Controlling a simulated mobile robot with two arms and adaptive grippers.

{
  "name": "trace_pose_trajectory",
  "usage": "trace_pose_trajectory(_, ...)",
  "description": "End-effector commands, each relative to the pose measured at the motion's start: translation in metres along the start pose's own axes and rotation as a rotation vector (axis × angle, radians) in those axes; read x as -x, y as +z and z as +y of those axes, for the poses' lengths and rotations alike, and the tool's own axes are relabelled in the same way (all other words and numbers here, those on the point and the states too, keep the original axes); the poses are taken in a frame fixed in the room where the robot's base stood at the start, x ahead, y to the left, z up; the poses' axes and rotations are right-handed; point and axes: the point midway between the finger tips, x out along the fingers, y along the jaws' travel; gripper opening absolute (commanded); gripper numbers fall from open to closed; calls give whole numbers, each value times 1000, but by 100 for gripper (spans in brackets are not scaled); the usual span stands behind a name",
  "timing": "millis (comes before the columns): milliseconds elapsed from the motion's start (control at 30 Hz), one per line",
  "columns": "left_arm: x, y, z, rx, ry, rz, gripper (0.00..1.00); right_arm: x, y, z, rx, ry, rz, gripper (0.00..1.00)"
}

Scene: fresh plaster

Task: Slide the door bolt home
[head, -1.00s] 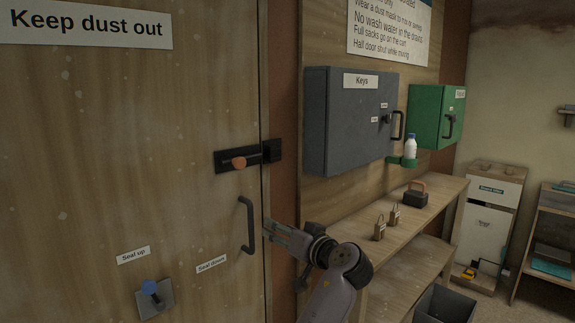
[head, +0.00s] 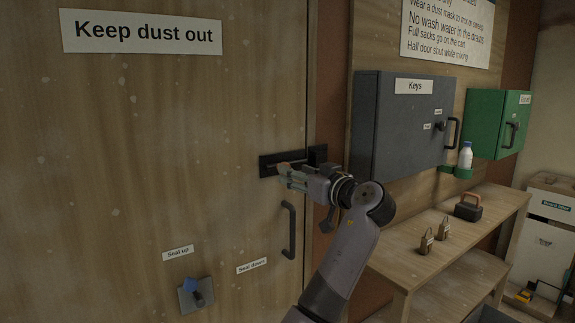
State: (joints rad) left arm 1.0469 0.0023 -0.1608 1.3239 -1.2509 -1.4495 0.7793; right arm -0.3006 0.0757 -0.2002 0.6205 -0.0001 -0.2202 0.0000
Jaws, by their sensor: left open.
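The door bolt (head: 268,168) is a dark plate with a sliding bar on the wooden door (head: 150,140), at the door's right edge. Its dark keeper (head: 317,153) sits on the frame side. My left gripper (head: 284,178) is open, with its fingertips at the bolt plate around where the bolt's orange knob sits. The gripper covers most of the knob, so I cannot tell whether the fingers touch it. My right gripper is out of view.
A dark door handle (head: 289,230) is just below the gripper. A seal lever (head: 195,293) is low on the door. A grey key cabinet (head: 400,130) stands out from the wall at right, above a bench (head: 475,225) with padlocks (head: 426,242).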

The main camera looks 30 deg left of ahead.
Motion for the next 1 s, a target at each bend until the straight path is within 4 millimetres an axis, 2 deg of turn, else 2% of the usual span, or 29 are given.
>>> trace_pose_trajectory(100, -23, -2, -1, -2, -2, 0, 47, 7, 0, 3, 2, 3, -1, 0)
trace_pose_trajectory(300, -44, 0, 0, -1, -1, -1, 47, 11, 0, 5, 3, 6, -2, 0)
trace_pose_trajectory(667, -49, 0, 0, 0, 1, -1, 47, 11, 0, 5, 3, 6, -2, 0)
trace_pose_trajectory(1000, -49, 0, 0, 0, 1, -1, 25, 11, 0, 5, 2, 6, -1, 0)
